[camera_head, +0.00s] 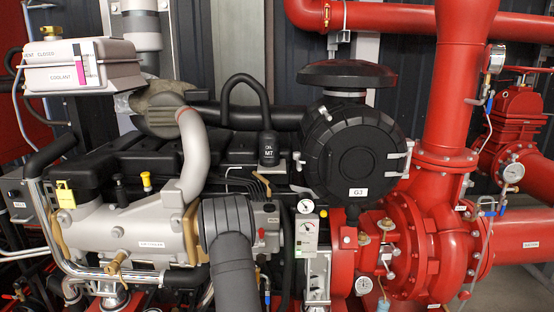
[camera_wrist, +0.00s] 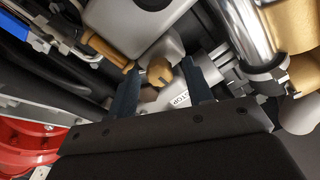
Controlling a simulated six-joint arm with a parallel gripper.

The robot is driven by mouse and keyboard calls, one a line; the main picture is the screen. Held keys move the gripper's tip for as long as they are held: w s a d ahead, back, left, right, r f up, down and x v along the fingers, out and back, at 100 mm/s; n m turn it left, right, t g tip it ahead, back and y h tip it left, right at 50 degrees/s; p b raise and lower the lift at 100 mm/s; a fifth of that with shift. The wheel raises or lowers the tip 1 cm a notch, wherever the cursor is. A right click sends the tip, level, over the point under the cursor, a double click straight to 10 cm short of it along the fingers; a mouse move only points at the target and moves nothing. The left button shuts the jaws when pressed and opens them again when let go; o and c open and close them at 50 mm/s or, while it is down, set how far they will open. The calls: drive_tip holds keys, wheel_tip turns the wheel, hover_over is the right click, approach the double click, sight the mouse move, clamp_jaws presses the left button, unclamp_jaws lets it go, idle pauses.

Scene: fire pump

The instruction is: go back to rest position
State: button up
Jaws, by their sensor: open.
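My gripper (camera_wrist: 160,68) shows in the wrist view, with its two dark fingers apart. A brass fitting (camera_wrist: 160,73) appears between the fingertips in that view. I cannot tell how far away it is, and I see no contact with the fingers. A partly hidden label (camera_wrist: 181,101) lies on a pale surface behind the right finger. I cannot make out my gripper in the head view.
The head view shows a dark engine with a pale metal tank (camera_head: 125,228), a brass valve (camera_head: 118,265), a black round filter housing (camera_head: 355,150) and a red pump (camera_head: 460,240). In the wrist view, a chrome pipe (camera_wrist: 248,35) and a brass part (camera_wrist: 295,25) are close by.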

drive_tip(key=shift+n, duration=1.6)
drive_tip(key=shift+m, duration=0.3)
drive_tip(key=m, duration=0.9)
